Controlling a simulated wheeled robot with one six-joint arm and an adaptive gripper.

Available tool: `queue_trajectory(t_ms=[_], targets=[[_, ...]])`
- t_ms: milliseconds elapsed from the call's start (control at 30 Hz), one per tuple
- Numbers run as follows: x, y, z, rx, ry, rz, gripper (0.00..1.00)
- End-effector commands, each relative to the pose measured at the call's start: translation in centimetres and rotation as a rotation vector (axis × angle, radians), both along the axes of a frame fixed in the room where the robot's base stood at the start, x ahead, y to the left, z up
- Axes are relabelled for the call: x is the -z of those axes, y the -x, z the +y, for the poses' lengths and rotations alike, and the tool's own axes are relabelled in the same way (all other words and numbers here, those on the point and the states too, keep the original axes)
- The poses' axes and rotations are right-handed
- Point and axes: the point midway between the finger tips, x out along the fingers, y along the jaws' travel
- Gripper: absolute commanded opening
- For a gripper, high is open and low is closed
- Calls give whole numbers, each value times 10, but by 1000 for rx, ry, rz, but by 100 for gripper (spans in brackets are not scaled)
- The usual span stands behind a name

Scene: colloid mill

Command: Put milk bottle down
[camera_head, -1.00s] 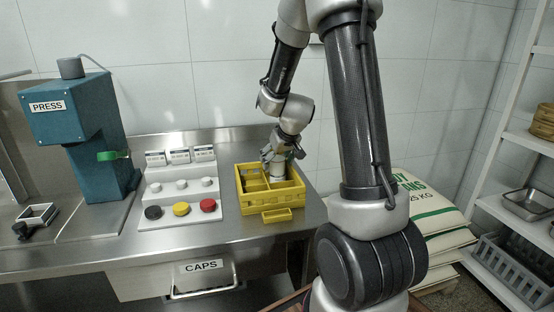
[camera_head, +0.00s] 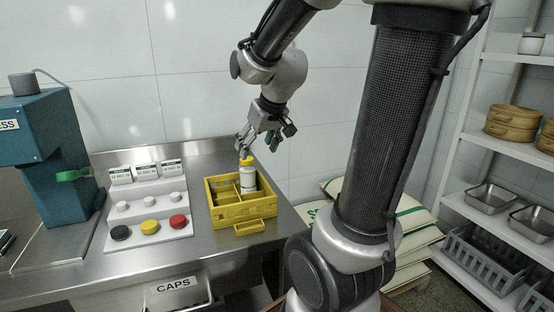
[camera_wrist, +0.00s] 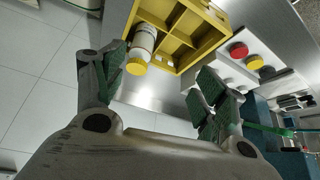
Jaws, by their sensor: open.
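The milk bottle (camera_head: 248,178) is white with a yellow cap and stands upright in a back compartment of the yellow crate (camera_head: 237,212). In the wrist view the bottle (camera_wrist: 145,42) shows with its yellow cap toward me, inside the crate (camera_wrist: 208,45). My gripper (camera_head: 258,140) is above the bottle, clear of its cap. In the wrist view my gripper (camera_wrist: 157,85) is open and empty, its green-padded fingers wide apart. The bottle's base is hidden by the crate walls.
Black, yellow (camera_head: 149,227) and red caps lie on a white stand (camera_head: 140,205) left of the crate. A blue press (camera_head: 50,160) stands at the far left. Sacks (camera_head: 400,225) and a shelf (camera_head: 500,140) are to the right. Bare steel counter lies behind the crate.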

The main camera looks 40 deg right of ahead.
Motion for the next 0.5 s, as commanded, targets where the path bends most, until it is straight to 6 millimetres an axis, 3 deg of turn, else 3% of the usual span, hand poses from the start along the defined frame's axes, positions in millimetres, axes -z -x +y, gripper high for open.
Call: queue_trajectory(t_ms=[100, 200, 300, 400, 500], targets=[[-21, 63, 21, -29, -4, 37, 72], [-27, 111, 30, -40, -1, 78, 72], [-27, 148, 33, -43, 5, 110, 72], [-26, 169, 34, -43, 9, 131, 72], [-25, 178, 34, -42, 12, 140, 72]])
